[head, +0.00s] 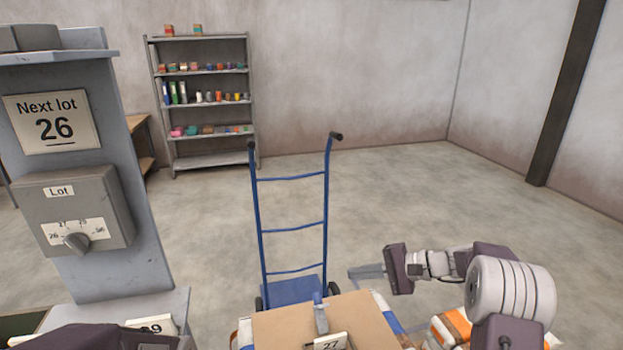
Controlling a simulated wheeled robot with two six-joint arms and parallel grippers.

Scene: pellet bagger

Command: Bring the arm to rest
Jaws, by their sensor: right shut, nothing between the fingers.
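A dark part, probably of my left arm, shows at the bottom left edge. The left fingers cannot be seen.
A bag stack topped with cardboard (280,325) bears a tag reading 27 (331,342). An orange-and-white bag (450,328) lies under my right arm. A grey post (90,180) holds a lot dial box (75,210) and a "Next lot 26" sign (52,121). Shelves (203,76) stand behind; right floor is clear.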

